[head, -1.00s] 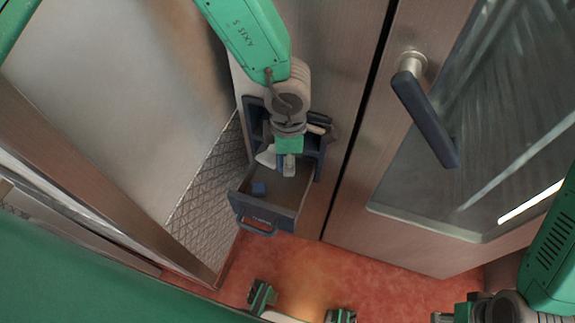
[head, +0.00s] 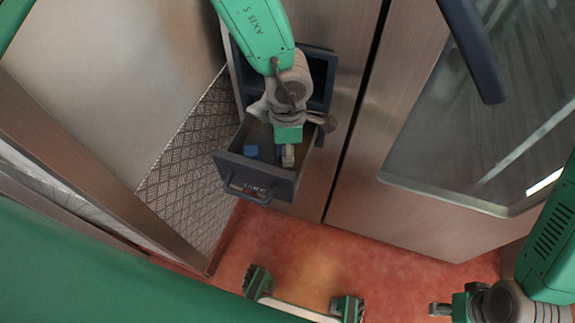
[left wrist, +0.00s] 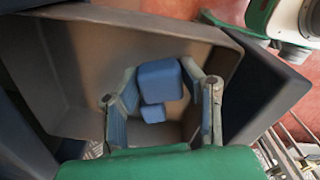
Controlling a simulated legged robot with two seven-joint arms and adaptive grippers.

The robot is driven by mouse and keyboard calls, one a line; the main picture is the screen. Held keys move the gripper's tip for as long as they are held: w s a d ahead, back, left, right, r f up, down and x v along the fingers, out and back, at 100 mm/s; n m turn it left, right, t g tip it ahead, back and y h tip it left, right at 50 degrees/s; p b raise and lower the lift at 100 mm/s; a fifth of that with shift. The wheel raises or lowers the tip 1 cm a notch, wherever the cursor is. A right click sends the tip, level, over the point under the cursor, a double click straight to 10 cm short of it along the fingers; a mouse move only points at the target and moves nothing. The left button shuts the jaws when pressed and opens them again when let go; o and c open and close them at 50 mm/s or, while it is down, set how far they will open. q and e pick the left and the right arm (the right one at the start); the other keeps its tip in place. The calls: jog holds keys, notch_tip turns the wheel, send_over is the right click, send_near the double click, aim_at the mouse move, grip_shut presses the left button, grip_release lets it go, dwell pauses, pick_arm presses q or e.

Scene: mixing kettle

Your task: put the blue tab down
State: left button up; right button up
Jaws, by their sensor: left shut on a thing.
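My left gripper (head: 287,155) reaches down into the open dark blue drawer (head: 257,177). In the left wrist view, the left gripper's (left wrist: 160,76) fingertips close on both sides of a larger blue block, which looks like the blue tab (left wrist: 160,84). A smaller-looking blue piece (left wrist: 153,114) shows just below it, inside the drawer (left wrist: 75,75). In the head view one blue piece (head: 251,152) lies in the drawer left of the gripper. I cannot tell whether the held tab touches the drawer floor. My right gripper (head: 440,309) is at the lower right, its fingers unclear.
The drawer sticks out of a dark housing (head: 320,75) on a metal panel. A door with a dark handle (head: 473,48) and window stands to the right. Ribbed metal sheet (head: 190,160) lies left of the drawer. The reddish floor (head: 310,245) is below.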

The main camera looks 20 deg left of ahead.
pick_arm(q)
jog(key=shift+a+f+b, duration=0.15)
jog(key=shift+f+b, duration=1.85)
jog(key=shift+f, duration=0.1)
jog(key=shift+r, duration=0.15)
jog(key=o, duration=1.1)
notch_tip(320, 180, up, 12)
jog(key=p, duration=0.4)
jog(key=shift+p, duration=0.35)
